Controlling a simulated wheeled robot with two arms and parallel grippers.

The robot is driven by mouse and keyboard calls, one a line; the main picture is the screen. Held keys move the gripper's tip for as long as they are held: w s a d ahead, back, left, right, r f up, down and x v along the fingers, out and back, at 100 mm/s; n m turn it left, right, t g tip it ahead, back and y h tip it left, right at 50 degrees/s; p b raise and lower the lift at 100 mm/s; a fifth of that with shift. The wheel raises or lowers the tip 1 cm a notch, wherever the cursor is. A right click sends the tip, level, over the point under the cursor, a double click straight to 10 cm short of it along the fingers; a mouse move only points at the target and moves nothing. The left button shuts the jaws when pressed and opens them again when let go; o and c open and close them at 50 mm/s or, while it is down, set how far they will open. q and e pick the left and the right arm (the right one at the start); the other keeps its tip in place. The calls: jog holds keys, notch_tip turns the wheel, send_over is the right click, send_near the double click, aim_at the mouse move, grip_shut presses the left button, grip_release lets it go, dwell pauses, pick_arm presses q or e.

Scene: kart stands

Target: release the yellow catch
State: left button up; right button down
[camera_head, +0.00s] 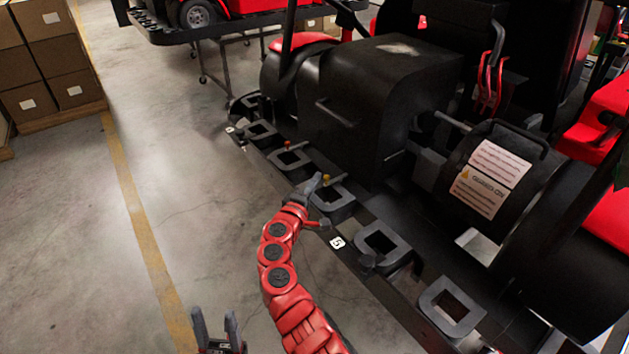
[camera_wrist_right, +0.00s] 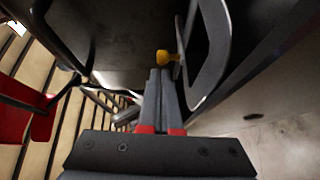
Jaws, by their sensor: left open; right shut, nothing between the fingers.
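The yellow catch (camera_head: 326,178) is a small knob on the edge of the black kart stand (camera_head: 395,303), beside a grey squared ring. It also shows in the right wrist view (camera_wrist_right: 164,58), next to a grey loop. My right gripper (camera_head: 317,182) is shut and empty, with its fingertips right at the yellow catch. In the right wrist view its fingertips (camera_wrist_right: 160,71) lie just below the knob; I cannot tell whether they touch it. My left gripper (camera_head: 216,318) is open and empty, low over the floor, well away from the stand.
A red-orange knob (camera_head: 287,144) sits further back along the same edge. Several grey rings (camera_head: 452,306) line the stand, under a black kart with a labelled cover (camera_head: 484,178). Boxes (camera_head: 45,62) stand at the far left. The floor (camera_head: 200,180) left of the stand is clear.

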jog(key=shift+s+d+r+n+y+p, duration=0.25)
jog(key=shift+d+n+y+p, duration=0.2)
jog(key=shift+p, duration=0.3)
jog(key=shift+s+f+t+y, duration=0.1)
jog(key=shift+s+t+y, duration=0.2)
jog(key=shift+y, duration=0.05)
jog(key=shift+s+d+f+n, duration=0.2)
jog(key=shift+s+d+n, duration=0.05)
jog(key=shift+s, duration=0.1)
